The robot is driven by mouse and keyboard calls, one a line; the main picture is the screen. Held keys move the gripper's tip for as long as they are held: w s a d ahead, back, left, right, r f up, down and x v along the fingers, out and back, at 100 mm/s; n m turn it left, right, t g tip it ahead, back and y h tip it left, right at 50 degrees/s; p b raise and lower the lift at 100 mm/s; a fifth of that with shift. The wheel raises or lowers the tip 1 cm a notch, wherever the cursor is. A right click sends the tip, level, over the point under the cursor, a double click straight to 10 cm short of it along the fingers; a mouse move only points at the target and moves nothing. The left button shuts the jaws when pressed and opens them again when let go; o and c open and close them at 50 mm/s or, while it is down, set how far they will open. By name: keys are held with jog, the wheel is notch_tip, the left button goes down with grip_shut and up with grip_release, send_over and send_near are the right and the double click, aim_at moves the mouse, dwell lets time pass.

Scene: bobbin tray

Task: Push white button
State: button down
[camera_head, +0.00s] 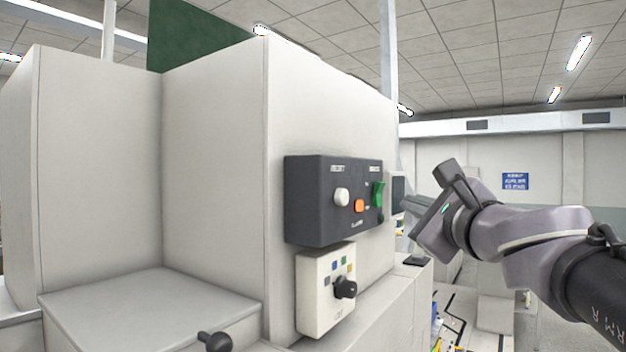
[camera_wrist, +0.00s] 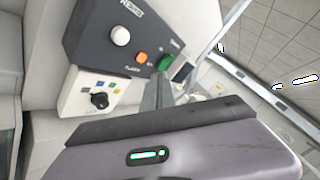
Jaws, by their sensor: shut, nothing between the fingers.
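The white button (camera_head: 342,197) is a round knob on the left part of a dark grey control box (camera_head: 310,225) on the side of a pale machine. It also shows in the wrist view (camera_wrist: 120,36) at the upper left. An orange button (camera_head: 359,206) and a green switch (camera_head: 379,195) sit to its right on the same box. My gripper (camera_head: 410,203) is to the right of the box, apart from the white button.
Below the dark box is a white panel (camera_head: 312,300) with a black rotary knob (camera_head: 345,287) and small coloured squares. The pale machine housing (camera_head: 215,150) fills the left. A ledge with a black knob (camera_head: 215,341) is at the lower left.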

aim_at(342, 197)
jog(key=shift+r, duration=0.3)
jog(key=shift+a, duration=0.1)
jog(key=w+a, duration=0.5)
jog(key=a, duration=0.2)
jog(key=shift+w+a, duration=0.1)
jog(key=shift+w, duration=0.05)
dwell(2.0)
jog(key=shift+w+a, duration=0.2)
jog(key=shift+a, duration=0.1)
